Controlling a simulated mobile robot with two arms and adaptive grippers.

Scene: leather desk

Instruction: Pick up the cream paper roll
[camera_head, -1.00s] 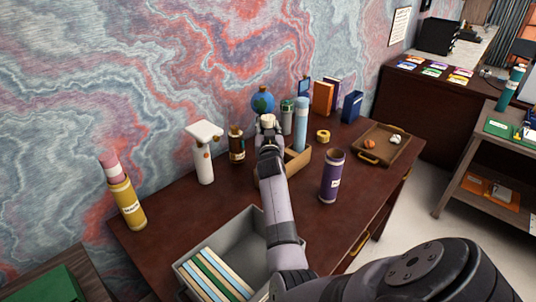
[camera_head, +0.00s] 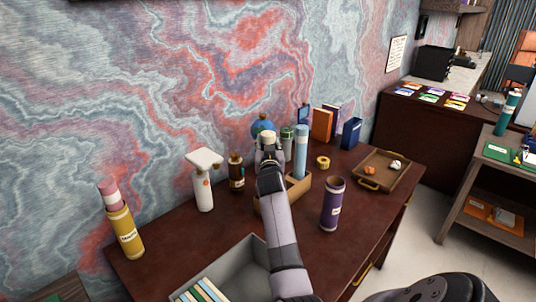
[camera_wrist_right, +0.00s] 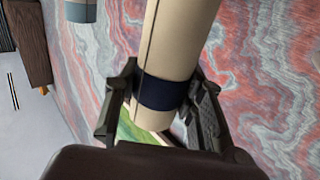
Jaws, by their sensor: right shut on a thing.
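The cream paper roll (camera_wrist_right: 180,40) has a dark navy band. My right gripper (camera_wrist_right: 165,95) is shut around it at the band, one finger on each side, in the right wrist view. In the head view, my right gripper (camera_head: 268,150) is over the desk at the tan holder, with a small cream end of the roll (camera_head: 267,134) showing above it. My arm hides the rest of the roll and part of the holder. I cannot tell how far the roll's lower end is from the holder. My left gripper is not in view.
The tan holder (camera_head: 298,188) has a light blue roll (camera_head: 301,150) standing in it. A purple roll (camera_head: 331,204) stands to the right. A white-topped stand (camera_head: 204,185), a brown bottle (camera_head: 236,173) and a globe (camera_head: 262,127) are close by. A grey bin (camera_head: 244,262) is in front.

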